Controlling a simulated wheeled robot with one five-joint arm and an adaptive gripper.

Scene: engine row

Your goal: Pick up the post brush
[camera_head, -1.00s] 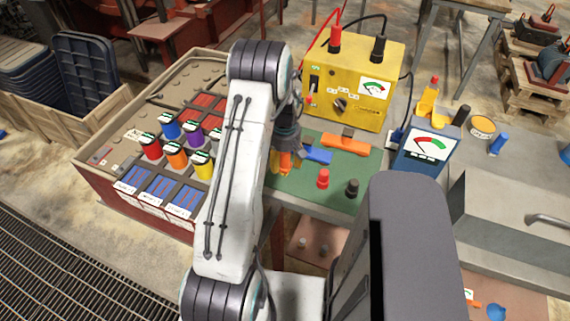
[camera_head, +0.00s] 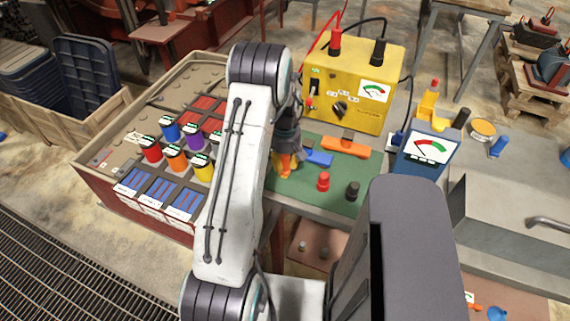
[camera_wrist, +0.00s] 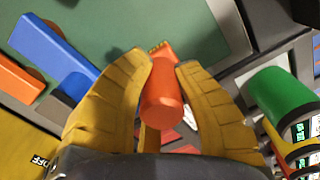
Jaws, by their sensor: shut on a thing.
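The post brush (camera_wrist: 160,105) shows in the wrist view as a short orange-red cylinder, with an orange piece with a yellow toothed edge just beyond it. My gripper (camera_wrist: 162,75) has its two yellow fingers closed on either side of the cylinder and is shut on it. In the head view my gripper (camera_head: 286,165) is low over the left part of the green mat (camera_head: 310,190), partly behind my arm. The brush cannot be made out clearly there. I cannot tell whether it touches the mat.
A blue clamp (camera_head: 319,158) and an orange clamp (camera_head: 346,147) lie right of my gripper. A red cap (camera_head: 323,181) and a black cap (camera_head: 352,190) stand nearer. A yellow charger (camera_head: 350,85) stands behind. The battery with coloured caps (camera_head: 174,158) is at left.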

